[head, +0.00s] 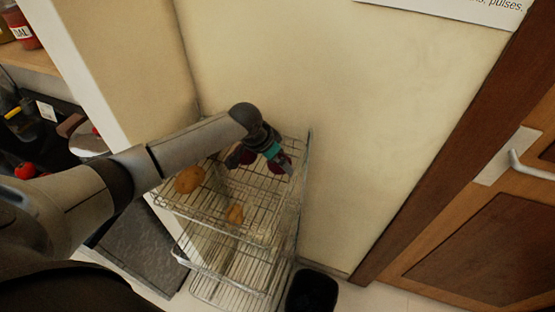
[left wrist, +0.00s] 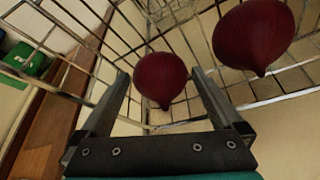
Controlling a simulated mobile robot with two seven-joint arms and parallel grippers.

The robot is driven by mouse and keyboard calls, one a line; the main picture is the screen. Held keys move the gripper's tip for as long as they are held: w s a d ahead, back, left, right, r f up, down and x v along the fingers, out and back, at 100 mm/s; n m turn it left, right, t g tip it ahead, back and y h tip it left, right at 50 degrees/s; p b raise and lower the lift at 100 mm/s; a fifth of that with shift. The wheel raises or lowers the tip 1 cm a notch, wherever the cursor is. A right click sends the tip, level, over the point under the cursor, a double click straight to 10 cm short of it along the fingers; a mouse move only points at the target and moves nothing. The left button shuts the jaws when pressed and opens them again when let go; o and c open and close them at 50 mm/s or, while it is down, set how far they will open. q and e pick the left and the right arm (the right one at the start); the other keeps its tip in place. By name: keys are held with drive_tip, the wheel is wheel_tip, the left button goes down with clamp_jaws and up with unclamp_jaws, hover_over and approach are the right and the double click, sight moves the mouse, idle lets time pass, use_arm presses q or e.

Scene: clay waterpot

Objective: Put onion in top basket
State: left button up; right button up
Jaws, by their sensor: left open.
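The top basket (head: 215,205) is the upper wire tier of a metal rack against the wall. Two dark red onions are in it. One onion (left wrist: 160,78) lies between the spread fingers of my left gripper (left wrist: 160,88) in the left wrist view; whether the fingers touch it is unclear. The other onion (left wrist: 253,35) is to the right, outside the fingers. In the head view my left gripper (head: 280,160) is over the basket's far right part and partly hides both onions. My left gripper is open. My right gripper is not in view.
Two potatoes, one larger (head: 189,180) and one smaller (head: 236,214), lie in the rack. Lower wire tiers (head: 228,292) are below. A dark bin (head: 312,291) stands right of the rack. A wooden door (head: 480,240) is at right, a counter (head: 60,130) at left.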

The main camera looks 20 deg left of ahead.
use_arm(q)
drive_tip(key=shift+r, duration=0.3)
drive_tip(key=p+v, duration=0.2)
drive_tip(key=v, duration=0.9)
drive_tip(key=shift+s+r, duration=0.2)
drive_tip(key=shift+r, duration=0.1)
drive_tip(key=shift+s+a, duration=0.1)
